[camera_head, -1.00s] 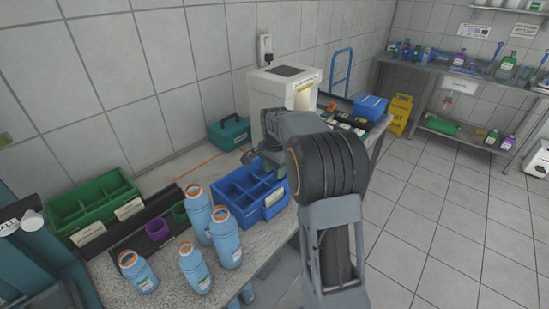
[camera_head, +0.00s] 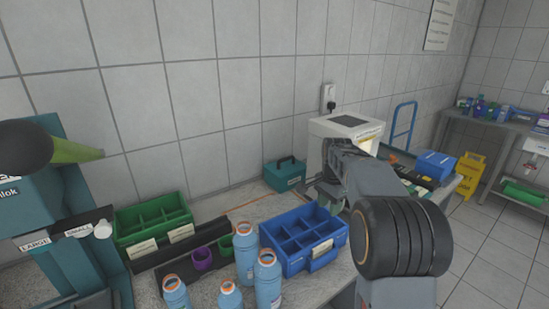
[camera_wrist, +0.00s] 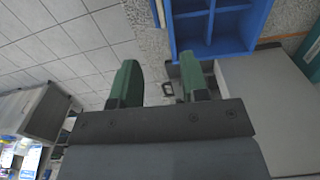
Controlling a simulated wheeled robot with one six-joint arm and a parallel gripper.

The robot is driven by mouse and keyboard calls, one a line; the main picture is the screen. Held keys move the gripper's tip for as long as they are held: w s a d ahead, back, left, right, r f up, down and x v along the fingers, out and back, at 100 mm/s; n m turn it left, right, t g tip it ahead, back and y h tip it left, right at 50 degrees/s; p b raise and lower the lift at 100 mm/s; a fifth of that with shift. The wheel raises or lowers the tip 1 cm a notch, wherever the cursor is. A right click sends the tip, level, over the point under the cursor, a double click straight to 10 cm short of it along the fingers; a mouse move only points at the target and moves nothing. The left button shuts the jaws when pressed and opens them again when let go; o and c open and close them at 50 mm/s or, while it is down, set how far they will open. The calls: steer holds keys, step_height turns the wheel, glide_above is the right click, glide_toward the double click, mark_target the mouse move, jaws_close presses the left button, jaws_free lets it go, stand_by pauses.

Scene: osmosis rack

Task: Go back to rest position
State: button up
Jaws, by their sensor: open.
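My gripper (camera_wrist: 158,85) shows in the wrist view with its two green fingers apart and nothing between them. In the head view my gripper (camera_head: 330,203) is above the right end of the blue divided tray (camera_head: 323,258), partly hidden by my arm. The tray also shows at the top of the wrist view (camera_wrist: 190,62), and its compartments look empty in the head view. I cannot tell the exact gap between fingers and tray.
Several blue bottles (camera_head: 268,283) with orange rims stand left of the tray. A green tray (camera_head: 150,222), a purple cup (camera_head: 202,259) and a teal box (camera_head: 285,174) are on the counter. A white machine (camera_head: 330,130) stands behind my arm.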

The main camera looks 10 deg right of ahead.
steer(key=s+a+n+t, duration=0.1)
steer(key=s+a+n, duration=0.2)
steer(key=s, duration=0.4)
steer(key=s+a+f+n+t, duration=0.1)
steer(key=s+a+n, duration=0.3)
steer(key=s+n, duration=0.2)
steer(key=s+a+n+t, duration=0.2)
steer(key=s+a+n, duration=0.1)
steer(key=s, duration=0.6)
steer(key=shift+a+f+n, duration=0.2)
steer(key=shift+f+n, duration=0.15)
steer(key=shift+n, duration=0.45)
